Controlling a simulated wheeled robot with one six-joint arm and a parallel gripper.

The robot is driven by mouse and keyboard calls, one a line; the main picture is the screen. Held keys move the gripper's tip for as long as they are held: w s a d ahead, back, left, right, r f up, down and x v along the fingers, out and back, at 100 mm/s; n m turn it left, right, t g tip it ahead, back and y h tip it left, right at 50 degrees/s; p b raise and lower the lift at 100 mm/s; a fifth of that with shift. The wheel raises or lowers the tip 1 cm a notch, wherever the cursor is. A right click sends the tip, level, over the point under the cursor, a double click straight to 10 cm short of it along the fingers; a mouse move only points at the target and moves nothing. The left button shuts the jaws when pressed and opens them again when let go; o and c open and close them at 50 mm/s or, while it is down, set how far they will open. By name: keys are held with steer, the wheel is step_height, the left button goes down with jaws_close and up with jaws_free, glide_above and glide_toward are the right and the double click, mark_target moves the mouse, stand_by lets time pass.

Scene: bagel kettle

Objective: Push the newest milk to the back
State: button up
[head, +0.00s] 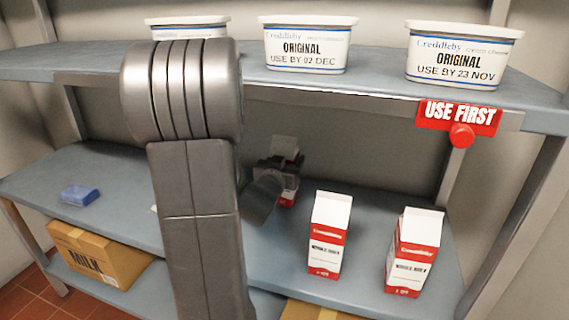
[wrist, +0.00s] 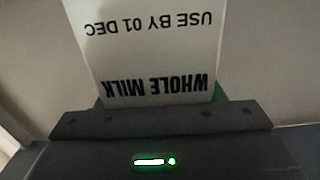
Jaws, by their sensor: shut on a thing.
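My gripper (head: 272,178) is shut on a milk carton (head: 288,150) at the back of the middle shelf, partly hidden behind the gripper and arm. In the wrist view the held carton (wrist: 150,40) appears upside down and reads "WHOLE MILK, USE BY 01 DEC". Two more red and white milk cartons stand upright on the same shelf, one near the middle (head: 329,236) and one to the right (head: 413,252). Their dates are too small to read. Whether the held carton touches the shelf is hidden.
The upper shelf (head: 385,88) holds white tubs, including one marked 02 DEC (head: 308,45) and one marked 23 NOV (head: 462,55). A red "USE FIRST" sign (head: 459,116) hangs at its right edge. A blue block (head: 80,194) lies left; a milk box (head: 97,254) is below.

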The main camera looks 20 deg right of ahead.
steer(key=x, duration=0.6)
steer(key=shift+f, duration=0.25)
stand_by(0.4)
stand_by(0.3)
steer(key=o, duration=1.8)
steer(key=shift+o, duration=0.2)
steer(key=p+v, duration=0.2)
steer(key=v, duration=1.1)
steer(key=shift+s+a, duration=0.25)
steer(key=shift+s, duration=0.05)
